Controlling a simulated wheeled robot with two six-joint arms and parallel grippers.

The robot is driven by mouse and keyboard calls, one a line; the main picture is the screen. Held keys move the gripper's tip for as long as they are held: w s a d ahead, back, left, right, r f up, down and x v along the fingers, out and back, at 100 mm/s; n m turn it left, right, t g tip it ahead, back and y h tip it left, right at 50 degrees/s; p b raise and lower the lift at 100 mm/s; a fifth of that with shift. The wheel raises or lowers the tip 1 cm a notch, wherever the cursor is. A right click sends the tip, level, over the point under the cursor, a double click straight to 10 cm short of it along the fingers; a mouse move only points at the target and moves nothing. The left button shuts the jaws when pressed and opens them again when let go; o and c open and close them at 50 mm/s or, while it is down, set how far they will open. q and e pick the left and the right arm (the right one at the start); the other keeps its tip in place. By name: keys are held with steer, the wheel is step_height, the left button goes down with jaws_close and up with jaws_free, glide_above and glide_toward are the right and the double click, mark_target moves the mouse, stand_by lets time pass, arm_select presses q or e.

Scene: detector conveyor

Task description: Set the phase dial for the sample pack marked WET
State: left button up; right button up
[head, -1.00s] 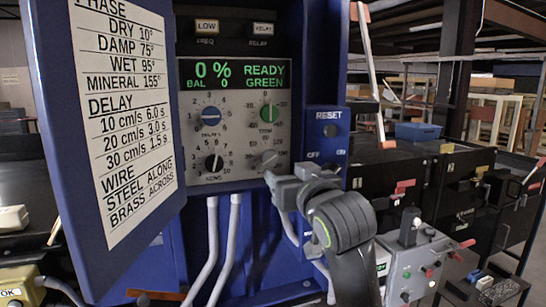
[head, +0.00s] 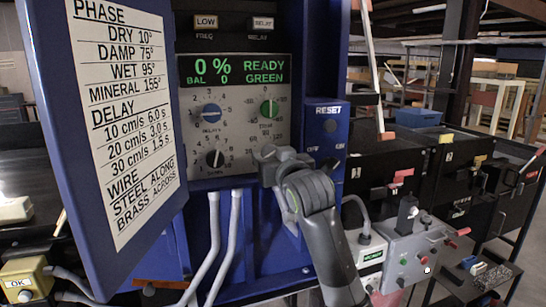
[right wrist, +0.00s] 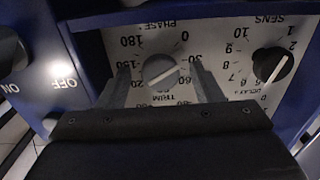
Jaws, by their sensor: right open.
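The phase dial (right wrist: 160,70) is a grey round knob with a pale line across it, seen upside down in the right wrist view. The line lies slanted, its right end near the 30 side of the scale; I cannot tell the exact reading. My right gripper (right wrist: 162,82) is open, one finger on each side of the dial; contact is unclear. In the head view my right gripper (head: 268,157) covers most of the dial. The white card (head: 124,110) on the open blue door reads WET 95°. I make out no pack marked WET. My left gripper is not in view.
The display (head: 235,70) reads 0 %, BAL 0, READY GREEN. A RESET panel (head: 325,125) stands right. Grey conduits (head: 214,235) hang below.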

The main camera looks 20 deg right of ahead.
steer(key=c, duration=1)
